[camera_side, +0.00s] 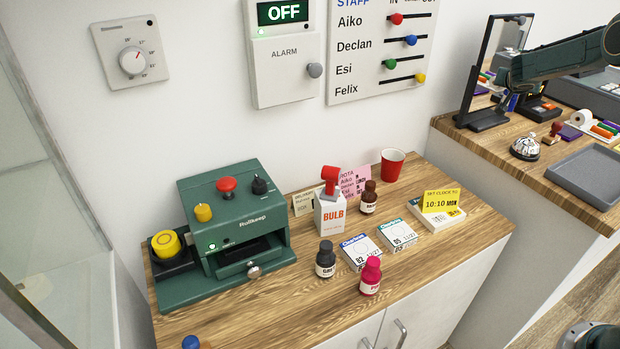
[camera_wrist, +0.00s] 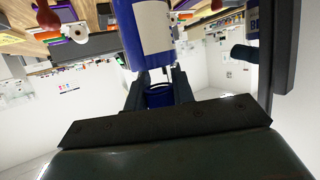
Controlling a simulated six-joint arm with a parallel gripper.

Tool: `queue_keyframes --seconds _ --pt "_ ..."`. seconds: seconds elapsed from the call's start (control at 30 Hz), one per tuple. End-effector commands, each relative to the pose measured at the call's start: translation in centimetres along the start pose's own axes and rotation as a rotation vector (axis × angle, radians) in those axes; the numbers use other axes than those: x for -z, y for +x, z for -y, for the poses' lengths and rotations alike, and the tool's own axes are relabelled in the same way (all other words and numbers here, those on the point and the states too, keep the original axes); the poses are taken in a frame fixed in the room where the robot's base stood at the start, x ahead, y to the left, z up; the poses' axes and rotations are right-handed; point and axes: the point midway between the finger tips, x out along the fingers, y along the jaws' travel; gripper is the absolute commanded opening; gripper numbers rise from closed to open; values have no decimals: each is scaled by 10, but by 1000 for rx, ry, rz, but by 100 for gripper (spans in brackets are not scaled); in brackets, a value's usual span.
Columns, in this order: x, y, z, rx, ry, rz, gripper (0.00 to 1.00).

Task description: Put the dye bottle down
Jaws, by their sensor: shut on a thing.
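In the side view my gripper (camera_side: 504,82) is at the upper right, in front of the standing mirror (camera_side: 472,90) on the right-hand counter. Only a small blue part of the bottle (camera_side: 512,102) shows below it there. I cannot tell whether its base touches the counter.
A black device (camera_side: 539,109), bell (camera_side: 525,147), stamp (camera_side: 553,133) and grey tray (camera_side: 590,172) crowd that counter.

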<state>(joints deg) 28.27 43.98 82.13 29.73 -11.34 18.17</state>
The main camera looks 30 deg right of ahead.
Motion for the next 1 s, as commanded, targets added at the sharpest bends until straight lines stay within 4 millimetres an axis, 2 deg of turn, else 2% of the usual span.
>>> queue_keyframes --seconds 0.1,0.23,0.4,0.67,1.0 --pt "-22 8 0 0 -2 2 0" --pt "-39 14 0 1 -1 1 0" --pt "-49 18 0 2 0 -1 0" --pt "-54 19 0 1 0 0 0" --pt "-86 31 0 1 -1 0 0"
